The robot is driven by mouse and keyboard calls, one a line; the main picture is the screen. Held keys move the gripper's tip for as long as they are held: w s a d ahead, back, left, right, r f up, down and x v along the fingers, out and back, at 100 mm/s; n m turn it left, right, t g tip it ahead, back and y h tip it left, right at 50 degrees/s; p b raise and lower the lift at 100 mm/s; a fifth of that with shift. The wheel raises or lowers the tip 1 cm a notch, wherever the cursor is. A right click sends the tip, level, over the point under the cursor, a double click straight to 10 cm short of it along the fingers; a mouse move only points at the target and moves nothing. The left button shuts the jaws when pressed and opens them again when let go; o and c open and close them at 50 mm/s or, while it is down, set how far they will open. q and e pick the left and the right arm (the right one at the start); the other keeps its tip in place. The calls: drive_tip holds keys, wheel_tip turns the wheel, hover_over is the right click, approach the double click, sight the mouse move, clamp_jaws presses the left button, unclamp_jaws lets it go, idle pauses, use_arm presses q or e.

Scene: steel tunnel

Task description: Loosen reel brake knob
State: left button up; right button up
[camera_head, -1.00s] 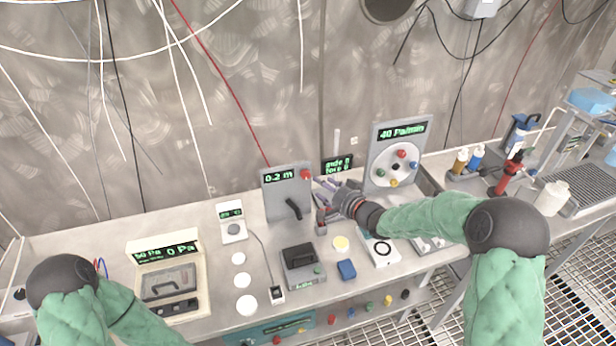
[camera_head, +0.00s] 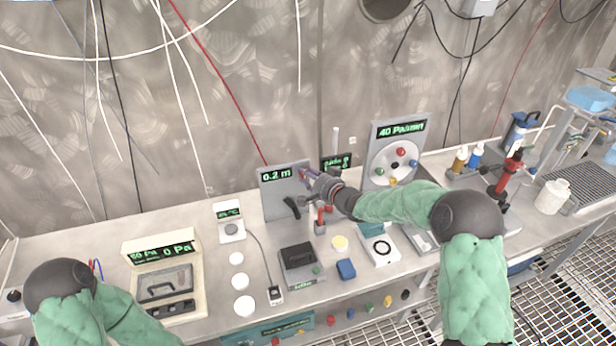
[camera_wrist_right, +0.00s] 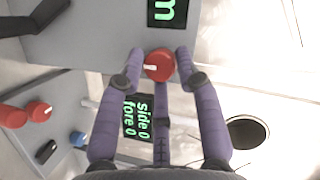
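The red knob (camera_wrist_right: 158,65) with a pale mark sits on the grey panel (camera_head: 270,203) below the 0.2 m display (camera_head: 276,175). My right gripper (camera_head: 304,174) is at the upper right of this panel and largely hides the knob in the head view. In the right wrist view the gripper (camera_wrist_right: 160,62) has its purple fingers spread, with the knob between the fingertips. The side fingertips are very close to the knob; contact is unclear. A black crank handle (camera_head: 292,207) is lower on the panel. My left gripper is out of view.
The round-faced 40 Pa/min panel (camera_head: 370,150) stands right of my right wrist. A small side/fore display (camera_head: 337,163) is behind the gripper. A black-topped box (camera_head: 299,262), a yellow disc (camera_head: 340,243) and a blue block (camera_head: 346,269) lie in front.

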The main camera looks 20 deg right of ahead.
drive_tip(key=c, duration=0.3)
drive_tip(key=shift+c, duration=0.2)
